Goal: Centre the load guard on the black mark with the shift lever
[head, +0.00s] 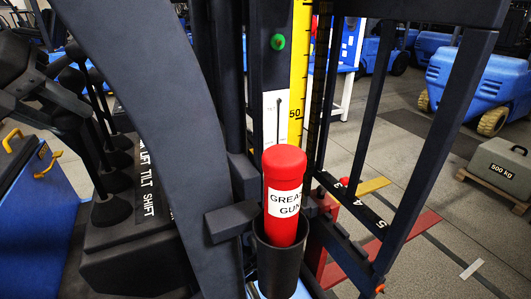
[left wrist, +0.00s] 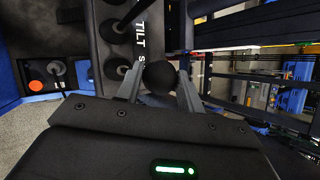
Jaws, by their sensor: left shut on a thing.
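My left gripper (head: 74,84) is at the left of the head view, over the row of levers. In the left wrist view its fingers (left wrist: 160,84) are closed on the black ball knob of the shift lever (left wrist: 159,76), beside the label plate reading TILT and S. The load guard (head: 478,70) is a dark frame with upright bars on the right of the head view. A dark number strip (head: 372,217) with white marks runs low behind its bars. I cannot pick out the black mark for certain. My right gripper is not in view.
A red cylinder (head: 284,169) stands in a black holder in front of the mast. A yellow scale (head: 299,75) stands behind it. A grey 500 kg weight (head: 500,169) sits at the right. Other levers (left wrist: 106,32) stand close to my left gripper.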

